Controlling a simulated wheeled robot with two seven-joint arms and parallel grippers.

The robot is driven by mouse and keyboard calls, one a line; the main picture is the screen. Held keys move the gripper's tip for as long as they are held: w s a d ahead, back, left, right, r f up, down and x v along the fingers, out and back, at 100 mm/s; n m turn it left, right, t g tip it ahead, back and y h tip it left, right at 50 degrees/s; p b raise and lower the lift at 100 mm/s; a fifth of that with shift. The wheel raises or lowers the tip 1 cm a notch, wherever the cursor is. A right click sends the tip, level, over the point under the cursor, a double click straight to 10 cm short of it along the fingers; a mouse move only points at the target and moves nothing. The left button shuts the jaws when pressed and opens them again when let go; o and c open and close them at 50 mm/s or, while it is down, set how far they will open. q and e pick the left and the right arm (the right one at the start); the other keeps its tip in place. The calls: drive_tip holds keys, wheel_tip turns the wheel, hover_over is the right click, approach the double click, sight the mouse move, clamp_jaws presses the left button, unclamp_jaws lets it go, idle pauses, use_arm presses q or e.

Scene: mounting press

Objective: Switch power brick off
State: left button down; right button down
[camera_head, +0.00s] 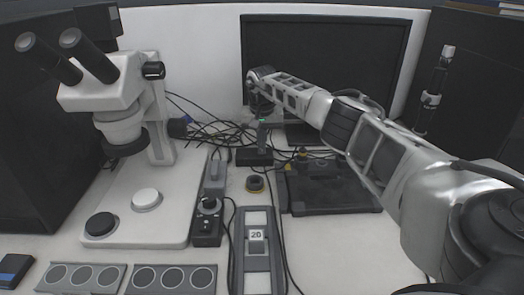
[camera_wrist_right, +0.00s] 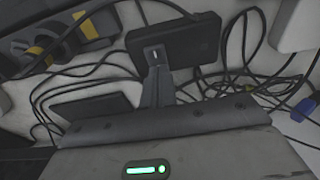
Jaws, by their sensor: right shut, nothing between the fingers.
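The power brick (camera_head: 254,157) is a black box on the bench near the back, among tangled cables. In the right wrist view the black brick (camera_wrist_right: 187,38) is at the top centre. My right gripper (camera_head: 262,143) points down at the brick from above. Its fingers are closed together with nothing between them. In the right wrist view the closed fingertips (camera_wrist_right: 155,58) overlap the brick's near face, with a small pale mark at the tip. I cannot tell whether they touch. The switch and its position are not clear. My left gripper is not in view.
A white microscope (camera_head: 117,100) stands at the left. A dark monitor (camera_head: 340,60) stands behind my right arm. A black tray (camera_head: 330,195) lies right of the brick. Loose cables (camera_wrist_right: 270,75) surround the brick.

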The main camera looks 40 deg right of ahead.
drive_tip(key=shift+f, duration=0.1)
drive_tip(key=shift+r+p, duration=0.45)
wheel_tip(320, 180, up, 6)
drive_tip(key=p, duration=0.4)
drive_tip(key=shift+p, duration=0.3)
